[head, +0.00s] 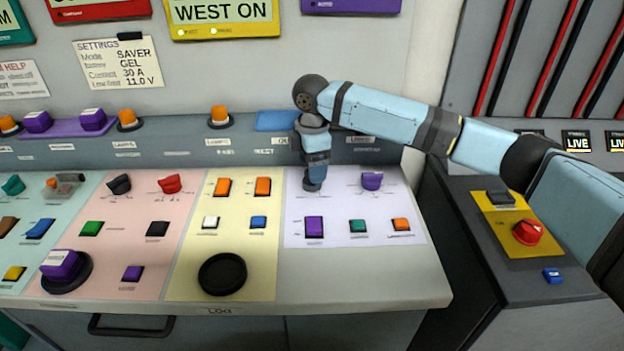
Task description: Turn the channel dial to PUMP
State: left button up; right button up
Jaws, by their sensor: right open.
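My right gripper (312,186) points straight down over the upper left of the pale lilac panel (341,236) on the console. It is open, with its fingertips at the spot where a control stands in that row. Any dial there is hidden by the gripper, so I cannot tell whether it touches one or where it points. A purple dial (372,181) stands to the right on the same panel. The dial labels are too small to read, so PUMP cannot be made out. My left gripper is not in view.
The yellow panel (181,273) to the left has several switches and a black round knob (222,274). A red knob (528,232) sits on a side cabinet at right.

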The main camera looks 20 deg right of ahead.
notch_tip(320, 180, down, 3)
jog(key=shift+r, duration=0.1)
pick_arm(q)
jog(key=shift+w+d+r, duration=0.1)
pick_arm(e)
jog(key=shift+f, duration=0.75)
jog(key=shift+c, duration=0.5)
